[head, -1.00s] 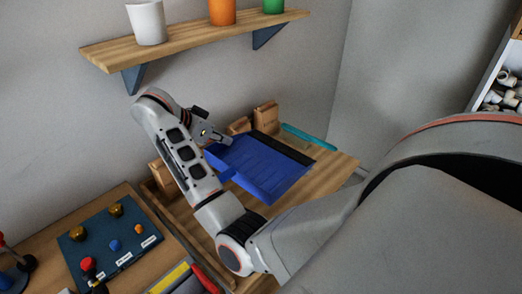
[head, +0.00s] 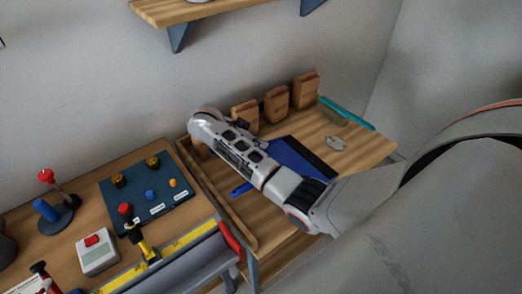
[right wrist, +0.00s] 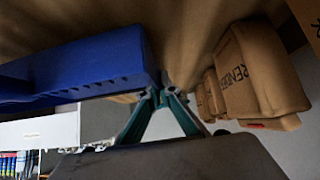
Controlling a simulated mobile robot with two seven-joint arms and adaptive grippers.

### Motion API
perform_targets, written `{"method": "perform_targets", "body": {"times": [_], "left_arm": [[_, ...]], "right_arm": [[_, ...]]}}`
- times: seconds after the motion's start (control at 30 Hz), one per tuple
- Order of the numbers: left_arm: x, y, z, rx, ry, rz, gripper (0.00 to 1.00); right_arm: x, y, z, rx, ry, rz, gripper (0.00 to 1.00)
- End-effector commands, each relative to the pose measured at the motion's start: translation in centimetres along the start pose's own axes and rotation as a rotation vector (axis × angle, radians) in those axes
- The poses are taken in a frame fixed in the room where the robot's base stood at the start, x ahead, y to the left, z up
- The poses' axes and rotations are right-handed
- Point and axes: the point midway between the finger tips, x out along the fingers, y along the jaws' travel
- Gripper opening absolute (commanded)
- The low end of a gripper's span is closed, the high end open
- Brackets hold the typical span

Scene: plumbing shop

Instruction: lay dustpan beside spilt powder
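The blue dustpan (head: 303,160) with a dark front lip lies on the wooden bench (head: 355,155), partly hidden behind my right arm. A blue handle end (head: 240,189) shows on the arm's near side. My left gripper is not in view.
Three brown paper bags (head: 277,104) stand along the wall. A teal brush (head: 347,114) lies behind the powder at the right. A blue control panel (head: 150,195) and a red-topped grey box (head: 97,251) sit on the left table.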

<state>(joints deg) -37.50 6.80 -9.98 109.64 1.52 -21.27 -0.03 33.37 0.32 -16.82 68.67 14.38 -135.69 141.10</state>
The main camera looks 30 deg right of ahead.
Motion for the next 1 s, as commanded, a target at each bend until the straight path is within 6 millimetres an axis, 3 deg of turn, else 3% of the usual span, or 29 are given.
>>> {"method": "perform_targets", "body": {"times": [0.23, 0.63, 0.7, 1.0], "left_arm": [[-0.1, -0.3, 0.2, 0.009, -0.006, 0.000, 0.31], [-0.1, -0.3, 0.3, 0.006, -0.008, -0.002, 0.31], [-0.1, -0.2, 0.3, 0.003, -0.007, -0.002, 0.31], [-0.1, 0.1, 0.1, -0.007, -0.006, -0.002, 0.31]], "right_arm": [[2.2, 0.0, 2.1, -0.002, 0.003, 0.001, 0.00], [2.5, 0.0, 2.5, -0.001, 0.000, 0.001, 0.00], [2.5, 0.0, 2.5, -0.001, -0.001, 0.001, 0.20], [2.5, 0.0, 2.5, -0.001, 0.000, 0.001, 0.21]]}}
